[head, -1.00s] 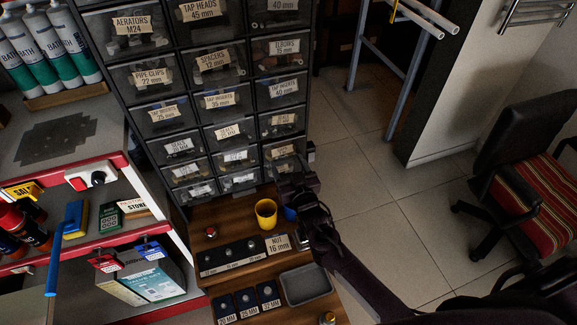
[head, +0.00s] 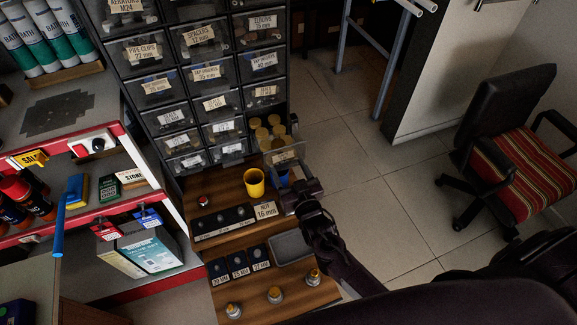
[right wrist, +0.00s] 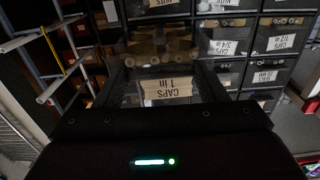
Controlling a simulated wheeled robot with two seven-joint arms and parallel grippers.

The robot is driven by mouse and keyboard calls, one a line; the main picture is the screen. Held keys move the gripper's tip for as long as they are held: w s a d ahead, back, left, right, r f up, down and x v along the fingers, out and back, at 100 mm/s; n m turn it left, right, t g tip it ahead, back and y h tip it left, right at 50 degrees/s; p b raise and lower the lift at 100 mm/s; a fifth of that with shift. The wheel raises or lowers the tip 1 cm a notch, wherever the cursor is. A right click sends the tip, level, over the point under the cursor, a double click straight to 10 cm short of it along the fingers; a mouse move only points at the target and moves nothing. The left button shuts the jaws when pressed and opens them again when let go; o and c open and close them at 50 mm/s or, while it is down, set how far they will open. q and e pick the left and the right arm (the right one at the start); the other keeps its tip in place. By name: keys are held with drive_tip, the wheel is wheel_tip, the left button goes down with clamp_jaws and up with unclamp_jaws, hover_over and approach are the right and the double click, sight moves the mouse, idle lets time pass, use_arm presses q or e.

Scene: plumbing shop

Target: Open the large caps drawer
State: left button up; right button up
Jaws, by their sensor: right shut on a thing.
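The large caps drawer (head: 285,155) is a clear-fronted drawer at the lower right of the cabinet in the head view. It is pulled out, and several round tan caps (head: 268,130) show inside. In the right wrist view its label (right wrist: 168,88) reads "CAPS 1 in", upside down. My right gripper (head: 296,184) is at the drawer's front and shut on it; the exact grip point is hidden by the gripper. My left gripper is not in view.
The drawer cabinet (head: 169,118) holds several other labelled drawers, all shut in the head view. Below the open drawer, a wooden step carries a yellow cup (head: 254,182), a grey tray (head: 292,247) and fittings. Floor is free to the right, before a striped chair (head: 525,170).

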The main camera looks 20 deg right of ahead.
drive_tip(key=o, duration=1.4)
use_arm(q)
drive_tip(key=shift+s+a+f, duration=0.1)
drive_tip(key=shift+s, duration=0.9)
use_arm(e)
drive_tip(key=shift+s, duration=0.2)
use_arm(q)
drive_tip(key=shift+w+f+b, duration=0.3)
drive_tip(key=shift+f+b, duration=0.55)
use_arm(e)
drive_tip(key=s, duration=0.7)
drive_tip(key=shift+s+d, duration=0.15)
drive_tip(key=shift+s, duration=0.05)
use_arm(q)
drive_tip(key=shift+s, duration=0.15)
